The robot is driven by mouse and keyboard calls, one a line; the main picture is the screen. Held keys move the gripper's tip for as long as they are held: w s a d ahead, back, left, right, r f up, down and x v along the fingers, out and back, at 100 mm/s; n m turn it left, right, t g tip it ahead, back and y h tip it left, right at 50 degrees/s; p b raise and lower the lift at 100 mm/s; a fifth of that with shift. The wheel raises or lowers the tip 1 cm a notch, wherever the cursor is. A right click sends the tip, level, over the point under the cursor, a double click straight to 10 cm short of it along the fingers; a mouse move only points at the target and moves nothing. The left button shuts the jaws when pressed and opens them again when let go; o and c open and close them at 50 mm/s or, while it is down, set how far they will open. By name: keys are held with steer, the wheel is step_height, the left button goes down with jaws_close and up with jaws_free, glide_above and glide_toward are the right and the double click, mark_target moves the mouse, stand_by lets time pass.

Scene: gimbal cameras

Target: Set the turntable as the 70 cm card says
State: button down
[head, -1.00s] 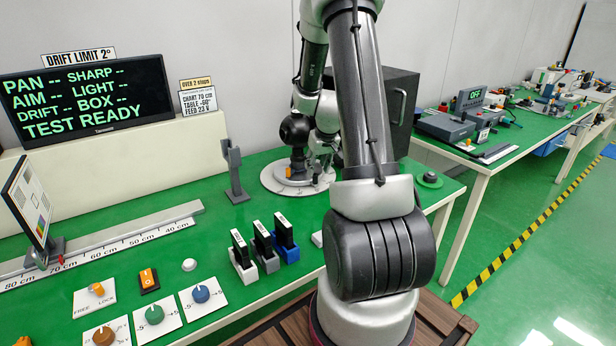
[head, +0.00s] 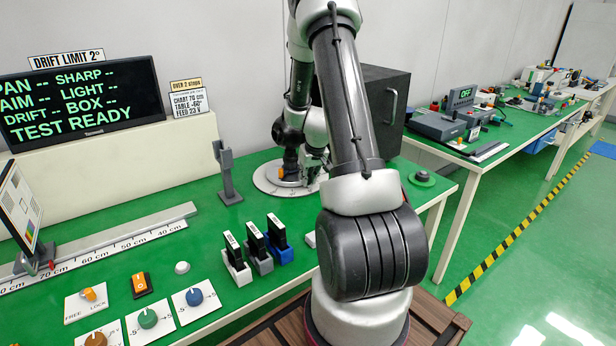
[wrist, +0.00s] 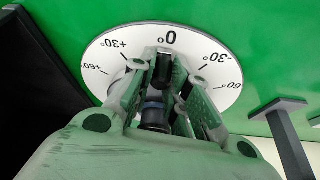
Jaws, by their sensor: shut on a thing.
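The turntable (head: 262,182) is a white disc on the green bench at the back, partly hidden by my arm. In the wrist view its dial (wrist: 213,58) shows marks from +60° through 0° to -60°, with 0° at the top middle. My gripper (wrist: 157,100) is over the disc with its fingers close around a dark upright part (wrist: 155,112) with a bluish band. The card (head: 191,104) reads chart 70 cm, table -60°, feed 23 V.
A black box (head: 375,100) stands behind the turntable. A grey post (head: 226,172) stands to its left. The chart (head: 22,200) is near the 70 cm mark of the rail. Several knobs and three upright modules (head: 256,248) occupy the front. The screen (head: 80,103) reads TEST READY.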

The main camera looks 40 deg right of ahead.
steer(key=shift+d, duration=0.8)
steer(key=shift+w+d, duration=0.15)
steer(key=shift+d, duration=0.55)
steer(key=shift+w+d, duration=0.15)
steer(key=shift+d, duration=0.5)
steer(key=shift+w+d+n+y, duration=0.3)
steer(key=shift+w+d+n, duration=0.1)
steer(key=shift+d+n, duration=0.35)
steer(key=shift+w+d+n+y, duration=0.3)
steer(key=shift+w+d+n, duration=0.05)
steer(key=shift+d+n, duration=0.4)
steer(key=shift+w+d, duration=0.8)
steer(key=shift+d, duration=0.1)
steer(key=shift+w, duration=0.1)
steer(key=c, duration=1.4)
jaws_free()
steer(key=shift+o, duration=0.2)
